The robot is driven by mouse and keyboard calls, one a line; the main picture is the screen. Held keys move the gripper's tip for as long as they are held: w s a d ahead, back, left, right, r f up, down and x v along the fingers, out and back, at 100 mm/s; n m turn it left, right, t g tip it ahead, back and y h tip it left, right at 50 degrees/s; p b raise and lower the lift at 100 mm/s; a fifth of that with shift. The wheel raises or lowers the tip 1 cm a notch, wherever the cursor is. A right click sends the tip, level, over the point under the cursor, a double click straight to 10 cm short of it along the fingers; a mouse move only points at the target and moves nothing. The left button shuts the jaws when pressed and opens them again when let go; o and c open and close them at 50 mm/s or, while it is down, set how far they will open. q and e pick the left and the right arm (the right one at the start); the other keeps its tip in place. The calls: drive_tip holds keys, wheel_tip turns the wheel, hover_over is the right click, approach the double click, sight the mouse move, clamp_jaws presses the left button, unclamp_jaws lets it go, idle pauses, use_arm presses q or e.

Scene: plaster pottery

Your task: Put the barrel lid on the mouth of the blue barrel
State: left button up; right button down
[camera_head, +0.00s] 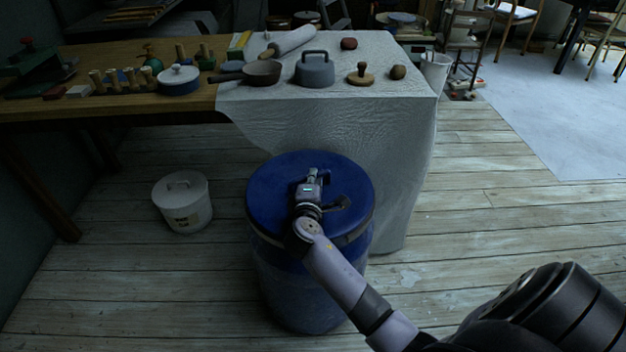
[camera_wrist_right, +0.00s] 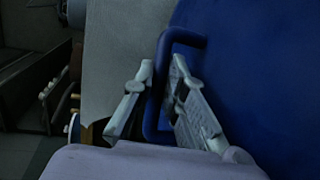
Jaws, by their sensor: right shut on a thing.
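The blue barrel (camera_head: 305,290) stands on the plank floor in front of the cloth-covered table. The round blue barrel lid (camera_head: 270,190) is over its mouth, covering it from this angle. A dark band shows below the lid's front edge; I cannot tell whether the lid rests fully down. My right gripper (camera_head: 316,176) is above the lid, shut on its handle. In the right wrist view the two fingers (camera_wrist_right: 163,72) are on either side of the blue loop handle (camera_wrist_right: 155,112), with the blue lid (camera_wrist_right: 260,70) behind. The left gripper is not in view.
A white lidded bucket (camera_head: 183,208) stands left of the barrel. The white-clothed table (camera_head: 330,125) behind holds a grey lidded pot (camera_head: 314,72), a brown pan (camera_head: 261,73) and a rolling pin. A wooden table (camera_head: 130,60) joins it at left. Floor is clear at right.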

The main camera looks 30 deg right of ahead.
drive_tip(key=c, duration=1.6)
unclamp_jaws()
drive_tip(key=shift+s+a+r, duration=0.1)
drive_tip(key=shift+s+a, duration=0.15)
drive_tip(key=p+v, duration=0.2)
drive_tip(key=v, duration=0.8)
drive_tip(key=shift+s+a, duration=0.2)
drive_tip(key=shift+s, duration=0.1)
drive_tip(key=shift+s+a+r, duration=0.1)
drive_tip(key=shift+s+a, duration=0.1)
drive_tip(key=shift+s, duration=0.05)
